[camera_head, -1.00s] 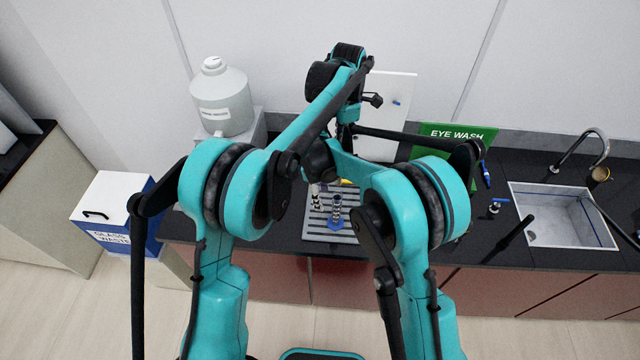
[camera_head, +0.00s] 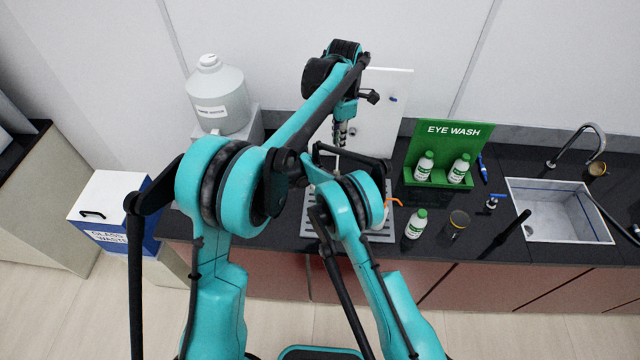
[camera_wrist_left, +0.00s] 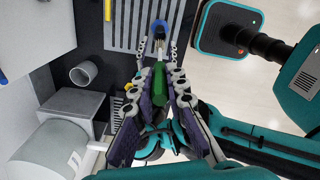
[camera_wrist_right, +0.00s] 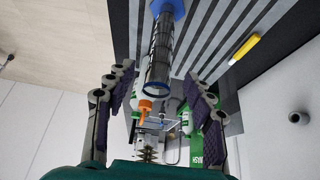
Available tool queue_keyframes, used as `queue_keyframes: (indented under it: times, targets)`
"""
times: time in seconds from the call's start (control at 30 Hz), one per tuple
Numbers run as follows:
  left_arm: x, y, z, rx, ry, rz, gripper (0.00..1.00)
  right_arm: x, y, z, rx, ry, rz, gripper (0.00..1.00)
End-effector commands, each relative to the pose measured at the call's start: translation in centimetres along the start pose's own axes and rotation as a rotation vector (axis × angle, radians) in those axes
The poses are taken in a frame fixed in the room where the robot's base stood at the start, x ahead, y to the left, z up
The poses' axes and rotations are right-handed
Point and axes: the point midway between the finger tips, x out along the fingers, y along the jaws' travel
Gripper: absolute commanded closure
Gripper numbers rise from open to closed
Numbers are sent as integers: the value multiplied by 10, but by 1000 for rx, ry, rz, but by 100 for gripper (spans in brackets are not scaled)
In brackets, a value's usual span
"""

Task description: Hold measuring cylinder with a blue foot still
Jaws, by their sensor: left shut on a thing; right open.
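The measuring cylinder (camera_wrist_right: 158,50) with a blue foot (camera_wrist_right: 170,8) shows in the right wrist view, its mouth toward the camera. It stands over a striped grey rack. My right gripper (camera_wrist_right: 155,80) is open, with a finger on each side of the cylinder's line; I cannot tell if they touch it. My left gripper (camera_wrist_left: 158,60) is shut on a green-handled tool (camera_wrist_left: 159,78). The tool points toward the blue foot (camera_wrist_left: 159,26) in the left wrist view; I cannot tell if it is inside the cylinder. In the head view, my right arm hides the cylinder.
The grey rack (camera_head: 310,225) lies on the dark counter. To its right are a green-labelled bottle (camera_head: 415,224), a glass beaker (camera_head: 457,222), the eye wash stand (camera_head: 437,178) and a sink (camera_head: 565,225). A large carboy (camera_head: 218,100) stands at the left.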

Motion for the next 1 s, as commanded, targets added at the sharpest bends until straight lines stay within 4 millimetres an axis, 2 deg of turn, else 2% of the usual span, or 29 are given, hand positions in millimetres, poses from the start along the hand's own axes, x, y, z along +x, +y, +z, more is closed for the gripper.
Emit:
queue_keyframes:
  times: [0.1, 0.3, 0.47, 0.7, 0.73, 0.77, 0.9, 0.93, 1.0]
  targets:
    - [0, 0, 0, 0, 0, 0, 100, 23, 0, 0, 0, 0, 1, 47]
    - [0, 0, 0, 0, 0, 0, 100, 49, 0, 0, 1, -1, 0, 47]
    - [0, 0, 0, 0, 0, 0, 100, 57, 0, 0, -1, -1, 0, 47]
    - [0, 0, 0, 0, 0, 0, 100, 58, 0, 0, -1, -1, 0, 47]
    - [0, 0, 0, 0, 0, 0, 100, 58, 0, 0, -1, -1, 0, 49]
    - [0, 0, 0, 0, 0, 0, 100, 58, 0, 0, -1, -1, 0, 57]
    - [0, 0, 0, 0, 0, 0, 100, 57, 0, 0, -1, -1, 0, 94]
    - [0, 0, 0, 0, 0, 0, 100, 57, 0, 0, -1, -1, 0, 100]
    - [0, 0, 0, 0, 0, 0, 100, 57, 0, 0, -1, -1, 0, 100]
